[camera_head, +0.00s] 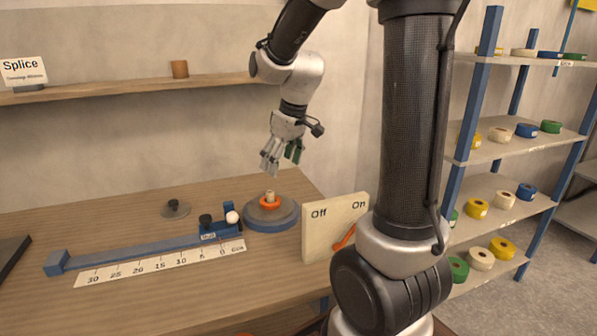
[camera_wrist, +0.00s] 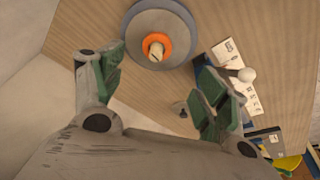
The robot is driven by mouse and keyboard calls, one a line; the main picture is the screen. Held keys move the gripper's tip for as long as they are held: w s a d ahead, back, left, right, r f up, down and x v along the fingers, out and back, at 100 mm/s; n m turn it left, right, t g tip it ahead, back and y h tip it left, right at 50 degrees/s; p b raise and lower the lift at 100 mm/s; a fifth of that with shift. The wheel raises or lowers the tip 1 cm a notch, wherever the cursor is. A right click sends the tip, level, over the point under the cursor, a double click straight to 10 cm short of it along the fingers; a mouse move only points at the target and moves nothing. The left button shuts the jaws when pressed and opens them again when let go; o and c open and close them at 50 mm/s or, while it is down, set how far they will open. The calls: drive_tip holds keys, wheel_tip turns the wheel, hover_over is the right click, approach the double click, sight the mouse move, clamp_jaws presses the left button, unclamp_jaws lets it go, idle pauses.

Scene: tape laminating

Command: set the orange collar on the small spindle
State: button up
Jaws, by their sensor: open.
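The orange collar (camera_head: 270,203) is a ring lying around the small tan spindle (camera_head: 270,195) in the middle of a round grey-and-blue base. It looks low and roughly flat, with the spindle's top standing above it. In the wrist view the orange collar (camera_wrist: 147,42) also encircles the spindle (camera_wrist: 156,50). My gripper (camera_head: 281,163) is open and empty, apart from the collar and above the base. In the wrist view my gripper's green-padded fingers (camera_wrist: 160,80) are spread wide, with the collar beyond their tips.
The round base (camera_head: 263,224) stands at the table's back right. A blue rail with a ruler (camera_head: 165,263) lies left of it, with a small dark knobbed disc (camera_head: 175,209) behind. An Off/On panel (camera_head: 320,239) stands at front right. Shelves with tape rolls (camera_head: 503,200) are farther right.

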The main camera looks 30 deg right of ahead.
drive_tip(key=s+r+m, duration=0.2)
drive_tip(key=s+r, duration=0.1)
drive_tip(key=s, duration=0.8)
drive_tip(key=s+r+m+t+h, duration=0.1)
drive_tip(key=s+r+m, duration=0.1)
drive_tip(key=s, duration=0.8)
drive_tip(key=shift+s+d+r, duration=0.4)
drive_tip(key=shift+d+r, duration=0.05)
drive_tip(key=shift+r, duration=0.1)
